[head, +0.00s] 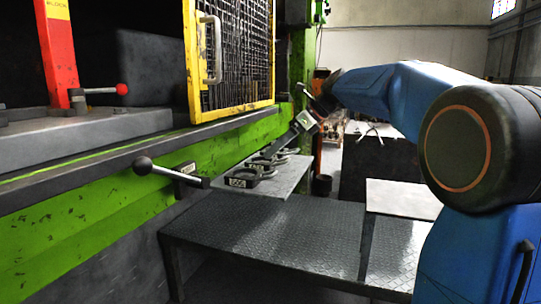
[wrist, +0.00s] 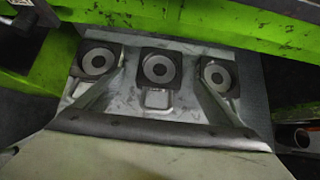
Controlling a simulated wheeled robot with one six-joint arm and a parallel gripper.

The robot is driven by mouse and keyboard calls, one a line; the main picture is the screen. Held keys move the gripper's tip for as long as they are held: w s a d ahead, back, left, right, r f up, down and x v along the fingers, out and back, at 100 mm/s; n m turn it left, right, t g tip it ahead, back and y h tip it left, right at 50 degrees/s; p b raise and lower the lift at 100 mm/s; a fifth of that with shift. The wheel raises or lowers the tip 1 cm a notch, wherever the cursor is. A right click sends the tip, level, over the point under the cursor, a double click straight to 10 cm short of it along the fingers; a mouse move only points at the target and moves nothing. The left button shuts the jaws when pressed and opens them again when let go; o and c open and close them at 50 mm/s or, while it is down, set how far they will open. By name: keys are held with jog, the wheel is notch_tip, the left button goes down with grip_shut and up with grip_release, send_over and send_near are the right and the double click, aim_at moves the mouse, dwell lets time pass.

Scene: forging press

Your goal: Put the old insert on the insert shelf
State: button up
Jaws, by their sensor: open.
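The insert shelf (head: 292,178) is a grey metal plate on the green press frame. Several dark, ring-shaped inserts (head: 247,176) stand in a row on it, the nearest with a white label. In the wrist view three inserts sit side by side: a left one (wrist: 98,60), a middle one (wrist: 158,67) and a right one (wrist: 216,76). I cannot tell which is the old insert. My gripper (head: 280,147) is above the far part of the shelf, pointing down and left. In the wrist view its fingers (wrist: 160,82) are spread, with nothing held between them.
A yellow-framed mesh guard (head: 232,50) stands above the shelf on the left. A lever with a black knob (head: 170,173) juts out before the shelf. A checker-plate platform (head: 270,235) lies below. A red post (head: 58,50) and a red-knobbed handle (head: 100,90) are at left.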

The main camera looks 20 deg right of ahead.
jog(key=v, duration=0.6)
dwell(0.4)
